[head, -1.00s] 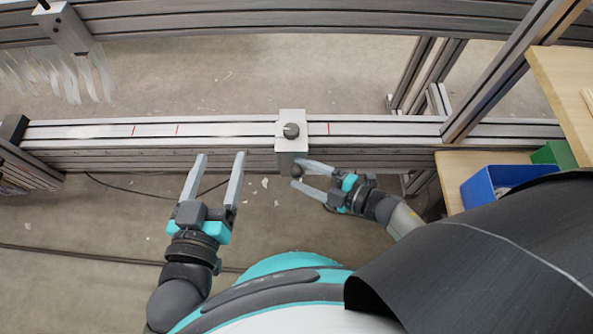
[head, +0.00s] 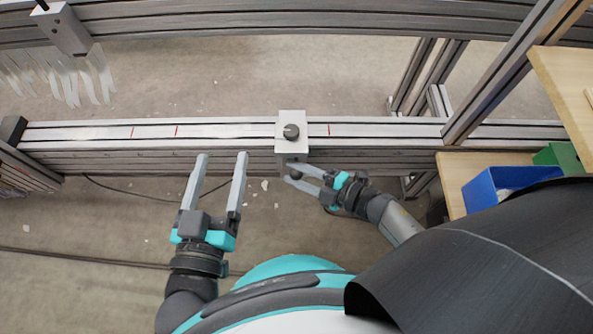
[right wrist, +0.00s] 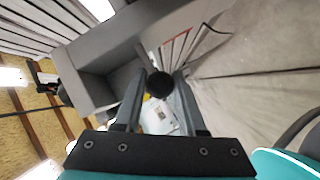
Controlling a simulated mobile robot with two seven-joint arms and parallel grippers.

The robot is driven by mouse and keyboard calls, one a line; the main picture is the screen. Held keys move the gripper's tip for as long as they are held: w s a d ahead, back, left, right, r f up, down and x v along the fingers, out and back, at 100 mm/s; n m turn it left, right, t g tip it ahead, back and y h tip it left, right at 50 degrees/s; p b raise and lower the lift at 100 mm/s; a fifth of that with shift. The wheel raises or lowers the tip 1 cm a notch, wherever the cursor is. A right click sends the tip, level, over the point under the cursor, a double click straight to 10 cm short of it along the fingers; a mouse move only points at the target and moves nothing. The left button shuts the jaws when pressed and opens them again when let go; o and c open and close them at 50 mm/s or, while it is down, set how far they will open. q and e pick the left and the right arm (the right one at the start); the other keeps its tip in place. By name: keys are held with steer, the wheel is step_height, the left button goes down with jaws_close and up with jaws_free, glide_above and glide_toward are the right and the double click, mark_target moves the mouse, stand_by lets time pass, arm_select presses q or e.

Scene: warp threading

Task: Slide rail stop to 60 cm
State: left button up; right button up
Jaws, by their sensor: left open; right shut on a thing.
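My right gripper (head: 291,173) is shut on the stop's dark front knob, which shows between the fingers in the right wrist view (right wrist: 159,89). My left gripper (head: 221,155) is open and empty, in front of the rail, left of the stop.
An upright post (head: 495,85) crosses the rail at the right. A blue bin (head: 497,187) and a green bin (head: 560,156) stand on a wooden shelf (head: 450,180) at the right. A bracket with pale strips (head: 66,32) hangs at the upper left.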

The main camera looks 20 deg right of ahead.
jaws_close()
stand_by(0.9)
